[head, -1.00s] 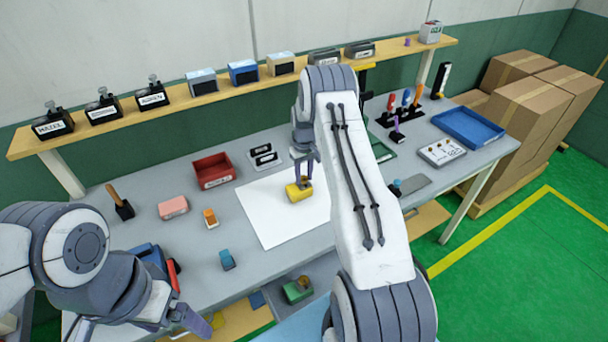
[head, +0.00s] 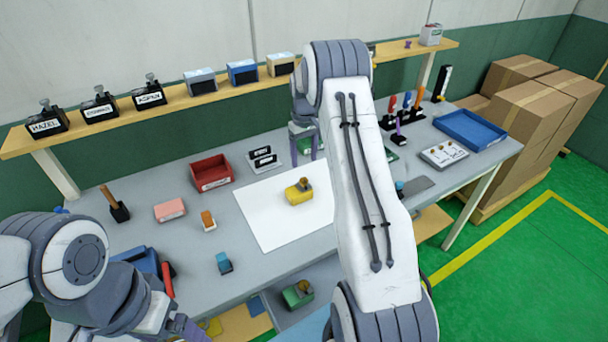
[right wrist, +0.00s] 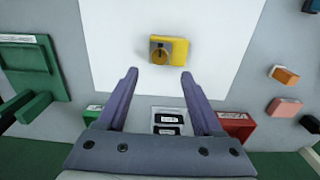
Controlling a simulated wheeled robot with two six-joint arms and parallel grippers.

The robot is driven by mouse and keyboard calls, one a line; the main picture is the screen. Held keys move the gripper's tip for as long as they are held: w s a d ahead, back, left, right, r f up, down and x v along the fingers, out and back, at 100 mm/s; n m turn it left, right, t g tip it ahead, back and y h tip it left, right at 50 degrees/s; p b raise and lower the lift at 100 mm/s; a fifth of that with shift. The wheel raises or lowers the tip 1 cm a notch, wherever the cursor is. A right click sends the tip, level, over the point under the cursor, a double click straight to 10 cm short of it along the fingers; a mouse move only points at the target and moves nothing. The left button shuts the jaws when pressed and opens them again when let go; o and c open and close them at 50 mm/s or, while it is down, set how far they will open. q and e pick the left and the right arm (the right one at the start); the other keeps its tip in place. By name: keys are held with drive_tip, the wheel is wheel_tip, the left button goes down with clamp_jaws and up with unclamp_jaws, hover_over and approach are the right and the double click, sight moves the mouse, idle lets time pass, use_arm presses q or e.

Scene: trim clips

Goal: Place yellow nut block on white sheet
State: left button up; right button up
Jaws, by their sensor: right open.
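The yellow nut block (head: 298,192), with a round brass-coloured nut on it, rests on the white sheet (head: 268,229). It lies toward the sheet's upper middle in the head view. The right wrist view shows the block (right wrist: 169,50) with bare white sheet (right wrist: 112,57) around it. My right gripper (head: 307,150) is open and empty, above and behind the block, clear of it. Its spread fingers (right wrist: 159,75) show in the wrist view with the block beyond their tips. My left gripper (head: 190,332) is low at the left, partly cut off, and its jaws cannot be made out.
A red bin (head: 211,172) and a black-labelled holder (head: 264,159) stand behind the sheet. Pink (head: 170,210), orange (head: 208,220) and blue (head: 223,263) blocks sit to its left. A blue tray (head: 468,131) is at the right. My right arm hides part of the bench.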

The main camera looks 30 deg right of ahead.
drive_tip(key=s+a+r+n, duration=0.2)
drive_tip(key=a+r, duration=0.6)
drive_tip(key=a, duration=0.5)
drive_tip(key=s+a+r+n, duration=0.1)
drive_tip(key=s+a+r, duration=0.1)
drive_tip(key=s+a, duration=0.35)
drive_tip(key=s+a+r+n, duration=0.1)
drive_tip(key=s+a+r, duration=0.15)
drive_tip(key=a, duration=0.55)
drive_tip(key=s+a+f+n, duration=0.1)
drive_tip(key=s+a+n, duration=0.1)
drive_tip(key=s, duration=1)
drive_tip(key=s+a+n+y, duration=0.1)
drive_tip(key=s+a, duration=0.4)
drive_tip(key=s, duration=0.8)
drive_tip(key=shift+s+a+f+n+b, duration=0.25)
drive_tip(key=shift+f+n+b, duration=0.1)
drive_tip(key=shift+f+n, duration=0.05)
drive_tip(key=shift+f, duration=0.1)
